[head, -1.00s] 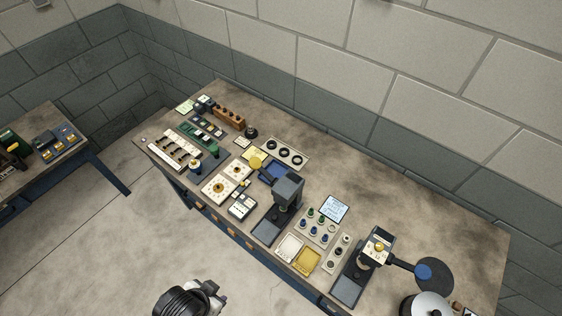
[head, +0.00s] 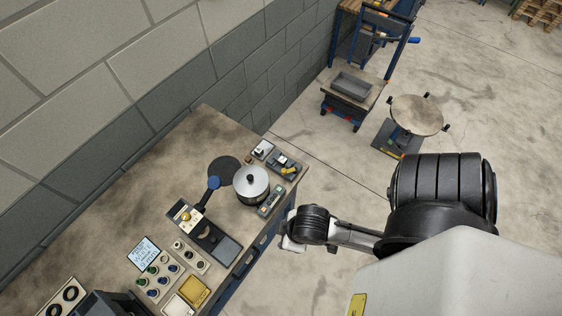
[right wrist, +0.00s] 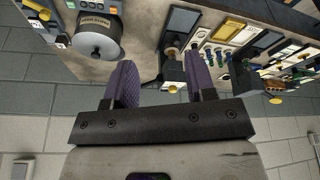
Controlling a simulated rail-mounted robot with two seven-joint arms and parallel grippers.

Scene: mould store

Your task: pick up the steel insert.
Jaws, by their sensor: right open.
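I cannot pick out the steel insert for certain in either view; the parts on the bench are too small to tell. My right gripper (head: 292,244) is at the front edge of the bench (head: 150,204) in the head view. In the right wrist view the right gripper (right wrist: 160,82) has its two purple-padded fingers wide apart, with nothing between them. Bench items show beyond the fingers there, including the steel pot (right wrist: 95,42) at the left. My left gripper is not in view.
The lidded pot (head: 251,181) stands near the bench's right end, by a black disc (head: 224,169). A lever device with a blue knob (head: 214,182) stands left of it. A yellow tray (head: 194,291) lies farther left. A cart (head: 357,86) and round-topped stand (head: 417,114) are on the floor.

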